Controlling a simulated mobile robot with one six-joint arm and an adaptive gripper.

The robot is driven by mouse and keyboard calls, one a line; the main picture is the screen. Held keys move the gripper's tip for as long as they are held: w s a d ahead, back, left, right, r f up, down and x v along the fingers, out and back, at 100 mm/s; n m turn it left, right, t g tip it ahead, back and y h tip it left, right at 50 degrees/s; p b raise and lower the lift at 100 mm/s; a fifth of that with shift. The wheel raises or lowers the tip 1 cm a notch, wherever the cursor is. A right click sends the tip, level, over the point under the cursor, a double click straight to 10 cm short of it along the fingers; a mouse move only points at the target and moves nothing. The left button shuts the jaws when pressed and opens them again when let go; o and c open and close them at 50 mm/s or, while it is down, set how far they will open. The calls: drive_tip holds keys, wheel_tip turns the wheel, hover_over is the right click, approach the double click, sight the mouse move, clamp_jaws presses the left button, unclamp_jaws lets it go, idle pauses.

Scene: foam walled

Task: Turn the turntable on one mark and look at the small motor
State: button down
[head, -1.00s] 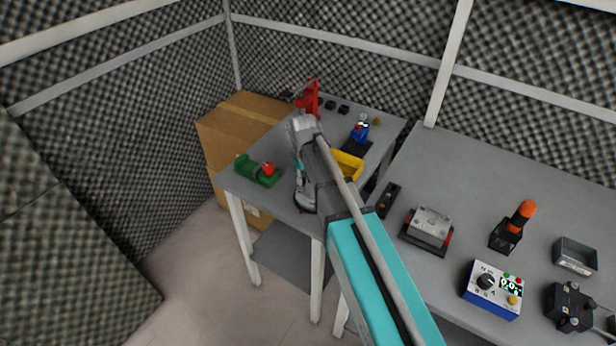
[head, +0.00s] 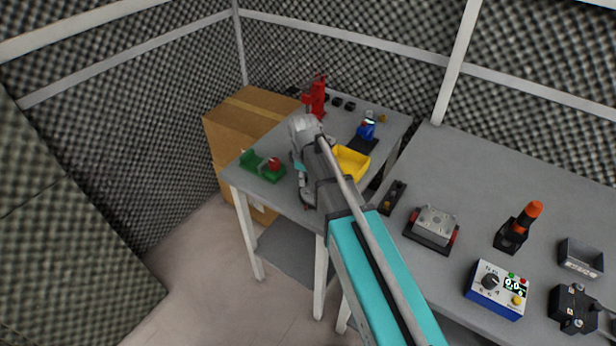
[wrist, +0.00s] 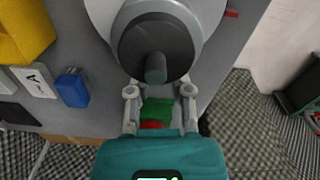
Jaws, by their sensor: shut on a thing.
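The turntable (wrist: 98,12) is a pale round plate at the top of the wrist view. On it is a dark round body (wrist: 155,40) with a short stub near its front edge; I cannot tell whether that is the small motor. My gripper (wrist: 159,90) has its fingertips on either side of the near edge of this round assembly and is shut on the turntable; the exact contact is unclear. In the head view my own arm hides most of the gripper and the turntable, on the far table.
A green cradle with a red part (head: 262,166) lies left of my gripper. A yellow bin (head: 350,162), a blue device (head: 366,130) and a red stand (head: 315,97) are right and behind. The near table (head: 470,190) holds several devices. A cardboard box (head: 245,120) stands behind.

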drive_tip(key=shift+s+a+n, duration=0.1)
drive_tip(key=shift+s+n, duration=0.3)
drive_tip(key=shift+n, duration=0.5)
drive_tip(key=shift+s+a+n, duration=0.1)
drive_tip(key=shift+s+n, duration=0.25)
drive_tip(key=shift+n, duration=0.55)
drive_tip(key=shift+s+n, duration=0.35)
drive_tip(key=shift+n, duration=0.45)
drive_tip(key=shift+s+n, duration=0.3)
drive_tip(key=shift+n, duration=0.5)
drive_tip(key=c, duration=0.5)
unclamp_jaws()
drive_tip(key=shift+c, duration=0.2)
